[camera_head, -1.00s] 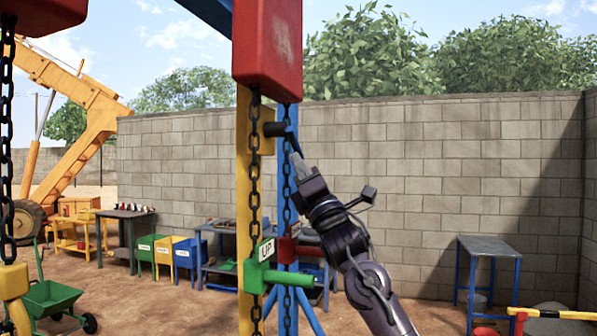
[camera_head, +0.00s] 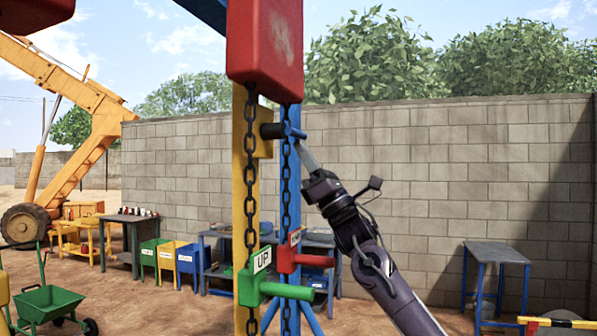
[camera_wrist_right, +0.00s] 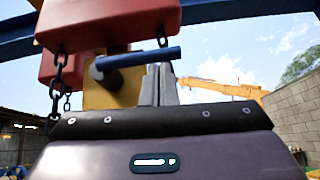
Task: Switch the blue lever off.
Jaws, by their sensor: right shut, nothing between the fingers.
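The blue lever (camera_head: 290,130) is a blue rod on a dark round pivot, fixed to the yellow post (camera_head: 239,190) below a red block. In the right wrist view the blue lever (camera_wrist_right: 140,58) runs nearly level, its free end to the right, rising slightly. My right gripper (camera_head: 305,154) is shut and empty, with its tips just below the lever's free end. In the wrist view the right gripper's fingertips (camera_wrist_right: 158,72) sit right under the rod; I cannot tell whether they touch it. My left gripper is not in view.
Chains hang from the red block (camera_head: 265,45) beside the posts. Below are a green handle labelled UP (camera_head: 262,284) and a red handle (camera_head: 305,260). A block wall (camera_head: 430,190) stands behind. A small table (camera_head: 497,253) is at right; open ground lies between.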

